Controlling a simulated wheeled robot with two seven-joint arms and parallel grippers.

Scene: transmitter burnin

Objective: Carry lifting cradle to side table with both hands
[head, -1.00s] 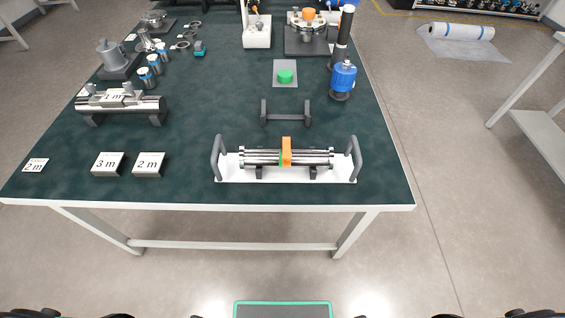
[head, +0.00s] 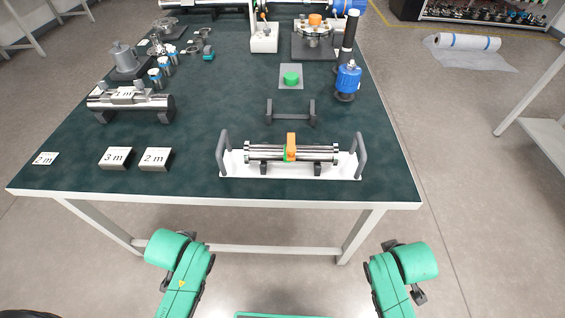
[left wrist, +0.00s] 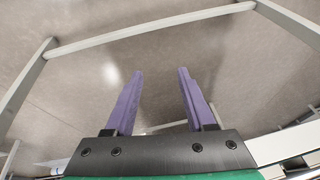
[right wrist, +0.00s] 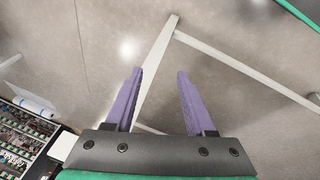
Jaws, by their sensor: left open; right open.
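The lifting cradle (head: 232,170) is a white tray with a dark upright handle at each end. It sits near the front edge of the dark green table. A bundle of silvery tubes (head: 318,153) with an orange and green clamp (head: 291,147) lies across it on dark supports. My left gripper (left wrist: 160,95) is open and empty in the left wrist view, over the floor. My right gripper (right wrist: 157,95) is likewise open and empty in the right wrist view. In the head view both arms show in front of the table, apart from the cradle; their fingers are hidden there.
The table (head: 215,187) also bears blocks marked 3 m (head: 116,157) and 2 m (head: 155,158), a metal cylinder on a stand (head: 130,104), a dark bracket (head: 291,113) and a blue-based post (head: 347,80). Part of a white table (head: 538,132) stands at the right, across clear floor.

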